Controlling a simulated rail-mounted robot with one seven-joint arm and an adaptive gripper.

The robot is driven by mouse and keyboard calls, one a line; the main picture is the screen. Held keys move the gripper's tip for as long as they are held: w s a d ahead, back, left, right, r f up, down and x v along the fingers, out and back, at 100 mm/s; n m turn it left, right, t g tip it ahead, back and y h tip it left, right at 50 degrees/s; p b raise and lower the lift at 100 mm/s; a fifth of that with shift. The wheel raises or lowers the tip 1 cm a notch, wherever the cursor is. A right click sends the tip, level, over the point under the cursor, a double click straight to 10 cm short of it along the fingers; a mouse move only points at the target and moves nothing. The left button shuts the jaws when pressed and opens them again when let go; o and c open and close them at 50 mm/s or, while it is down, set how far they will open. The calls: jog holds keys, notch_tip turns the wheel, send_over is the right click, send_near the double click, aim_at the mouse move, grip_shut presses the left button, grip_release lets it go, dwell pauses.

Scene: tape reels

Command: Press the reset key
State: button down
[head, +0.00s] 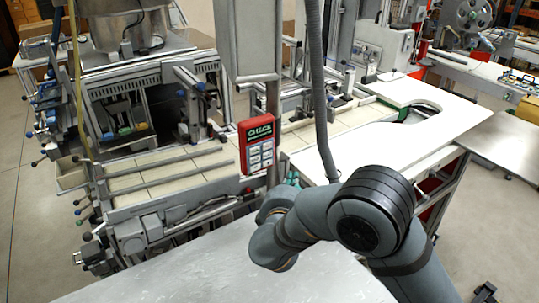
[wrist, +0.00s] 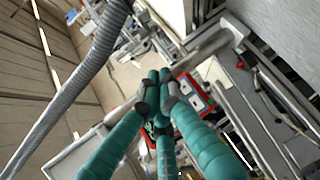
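A red control box (head: 257,145) with a dark "CHECK" label and a block of pale keys hangs on a grey post in the head view. The key labels are too small to read, so I cannot tell which is the reset key. In the wrist view the red box (wrist: 192,98) lies beyond my fingers, which cover much of it. My gripper (wrist: 158,90) has teal fingers with dark tips drawn close together, with nothing seen between them. The tips appear apart from the box, but the gap is unclear. In the head view my arm mostly hides the gripper, below and right of the box.
The grey post (head: 273,110) stands beside the box, below a grey cabinet (head: 245,38). A white worktop (head: 345,150) lies to the right. A machine frame with tiled top (head: 170,172) is at left. A grey hose (wrist: 70,88) runs past in the wrist view.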

aim_at(268, 155)
jog(key=shift+w+a, duration=0.1)
jog(key=shift+w+a+p, duration=0.35)
jog(key=shift+w+a, duration=0.5)
jog(key=shift+w, duration=0.3)
jog(key=shift+w+a+p, duration=0.3)
jog(key=shift+w+a, duration=0.6)
jog(key=shift+w, duration=0.2)
jog(key=shift+w+a+p, duration=0.35)
jog(key=shift+w+a, duration=0.5)
jog(key=shift+w, duration=0.3)
jog(key=shift+w+a+f+b, duration=0.1)
jog(key=shift+w+b, duration=0.05)
jog(key=shift+b, duration=0.2)
jog(key=shift+w+a, duration=0.15)
jog(key=shift+w, duration=0.05)
